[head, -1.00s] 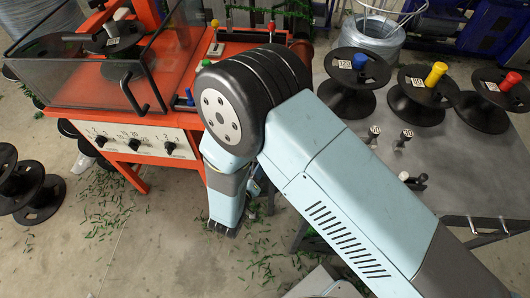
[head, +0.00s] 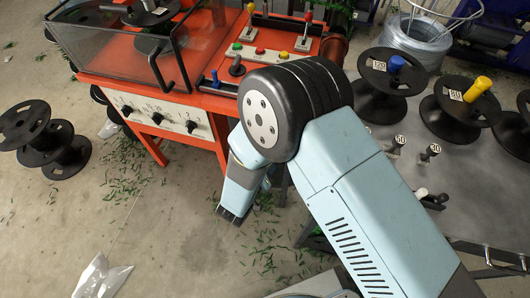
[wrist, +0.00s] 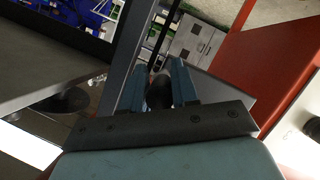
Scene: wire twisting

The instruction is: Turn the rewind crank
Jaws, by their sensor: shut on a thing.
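My gripper (wrist: 163,84) shows in the wrist view with its two blue-grey fingers closed on a dark, rounded handle (wrist: 159,94). The handle appears to be the crank's grip. Only its near end shows between the fingers; the rest of the crank is hidden. In the head view my arm hangs down in front of the right end of the orange machine (head: 214,104). Its wrist points down beside the machine.
A control panel with levers and buttons (head: 281,54) tops the machine; knobs line its front panel (head: 150,112). Black spools (head: 390,95) stand on a grey table (head: 385,165) at right. Stacked spools (head: 45,140) and a plastic bag (head: 100,278) are on the floor at left.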

